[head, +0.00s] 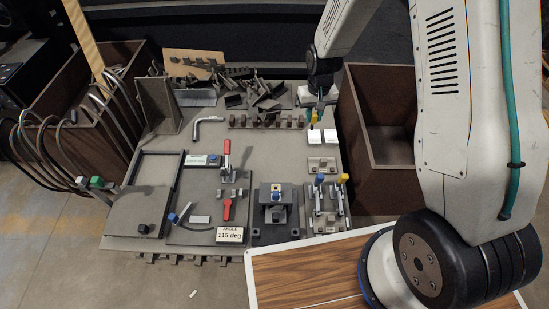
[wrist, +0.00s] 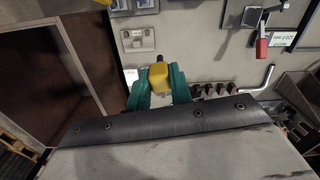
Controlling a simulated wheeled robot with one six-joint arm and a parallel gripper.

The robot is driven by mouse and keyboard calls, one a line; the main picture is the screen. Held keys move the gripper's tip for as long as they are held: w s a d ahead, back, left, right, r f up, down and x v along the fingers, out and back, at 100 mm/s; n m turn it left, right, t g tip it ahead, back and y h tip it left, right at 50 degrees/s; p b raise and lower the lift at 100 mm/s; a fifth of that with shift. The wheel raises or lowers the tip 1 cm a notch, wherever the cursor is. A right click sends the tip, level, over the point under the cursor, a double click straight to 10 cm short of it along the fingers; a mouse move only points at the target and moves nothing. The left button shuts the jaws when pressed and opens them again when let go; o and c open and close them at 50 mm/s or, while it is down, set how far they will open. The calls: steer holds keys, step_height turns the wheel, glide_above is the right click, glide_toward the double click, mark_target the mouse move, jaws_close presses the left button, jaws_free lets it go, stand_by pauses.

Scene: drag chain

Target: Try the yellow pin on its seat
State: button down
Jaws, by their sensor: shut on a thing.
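My gripper (wrist: 160,86) has green fingers, shut on the yellow pin (wrist: 158,74). The pin's dark tip shows beyond its yellow part in the wrist view. In the head view my gripper (head: 317,112) is at the back right of the board, with the yellow pin (head: 313,120) just above two white blocks (head: 322,137). The pin appears clear of the surface. I cannot tell which part is the pin's seat.
Two upright fixtures with blue (head: 319,178) and yellow (head: 343,178) tops stand near the board's right edge. A row of brown blocks (head: 266,122) is left of my gripper. A brown bin (head: 386,140) stands to the right. Red-handled clamps (head: 227,152) are left of centre.

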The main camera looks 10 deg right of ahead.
steer(key=s+a+f+m, duration=0.1)
steer(key=s+a+f, duration=0.3)
steer(key=a+f, duration=0.3)
steer(key=s+a+f+m, duration=0.1)
steer(key=s+a+f, duration=0.3)
steer(key=a+f, duration=0.2)
step_height(320, 180, down, 3)
steer(key=shift+s+a+r, duration=0.15)
steer(key=shift+s+a, duration=0.05)
steer(key=shift+a, duration=0.2)
steer(key=shift+f, duration=2.55)
steer(key=shift+f, duration=1.45)
steer(key=c, duration=1.2)
jaws_free()
steer(key=shift+o, duration=0.2)
